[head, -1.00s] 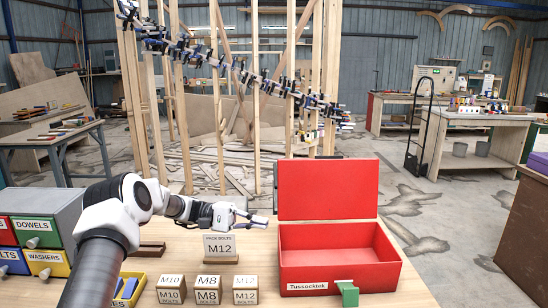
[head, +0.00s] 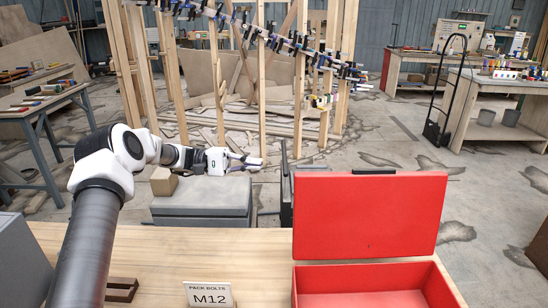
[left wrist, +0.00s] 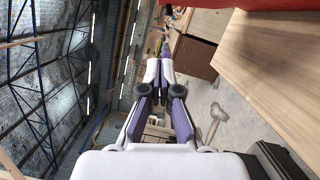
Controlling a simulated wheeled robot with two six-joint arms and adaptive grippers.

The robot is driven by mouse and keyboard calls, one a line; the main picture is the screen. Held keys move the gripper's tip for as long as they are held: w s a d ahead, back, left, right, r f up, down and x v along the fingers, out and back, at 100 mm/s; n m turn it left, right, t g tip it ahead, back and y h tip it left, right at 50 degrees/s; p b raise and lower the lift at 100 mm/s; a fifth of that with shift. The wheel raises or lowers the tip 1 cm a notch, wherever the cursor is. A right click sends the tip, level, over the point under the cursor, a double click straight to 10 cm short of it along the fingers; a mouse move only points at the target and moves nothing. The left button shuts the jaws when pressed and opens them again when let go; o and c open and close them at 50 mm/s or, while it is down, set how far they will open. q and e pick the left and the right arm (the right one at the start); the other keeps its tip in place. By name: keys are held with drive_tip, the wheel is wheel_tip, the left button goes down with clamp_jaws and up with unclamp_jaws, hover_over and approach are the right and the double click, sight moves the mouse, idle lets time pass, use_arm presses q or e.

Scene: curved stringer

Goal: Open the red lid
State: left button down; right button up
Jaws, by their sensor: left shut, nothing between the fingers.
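The red box (head: 375,281) sits on the wooden table at the lower right of the head view, its lower part cut off. Its red lid (head: 368,218) stands open and upright at the back of the box, with a dark handle (head: 374,171) on its top edge. A red edge (left wrist: 275,5) also shows at the top right of the left wrist view. My left gripper (head: 258,162) is shut and empty, left of the lid's upper edge and apart from it in the picture. Its closed fingers show in the left wrist view (left wrist: 165,48). My right gripper is not in view.
The wooden table (head: 150,245) has clear room left of the box. An M12 sign (head: 209,294) and a dark wooden holder (head: 121,288) stand there. A grey case (head: 203,197) with a tan block (head: 163,181) lies beyond the table's back edge. Timber uprights stand further back.

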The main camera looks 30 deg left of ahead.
use_arm(q)
drive_tip(key=s+r+p+x, duration=0.1)
drive_tip(key=p+x, duration=0.4)
drive_tip(key=x, duration=0.5)
drive_tip(key=s+d+r+m, duration=0.2)
drive_tip(key=s+d, duration=0.3)
drive_tip(key=s, duration=0.2)
drive_tip(key=shift+s+m+g+y+b, duration=0.25)
drive_tip(key=shift+m+g+y+b, duration=0.05)
drive_tip(key=shift+m+b, duration=0.1)
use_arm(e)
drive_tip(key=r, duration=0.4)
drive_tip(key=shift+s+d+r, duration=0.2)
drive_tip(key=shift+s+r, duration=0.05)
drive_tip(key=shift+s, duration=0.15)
use_arm(q)
drive_tip(key=v, duration=1.2)
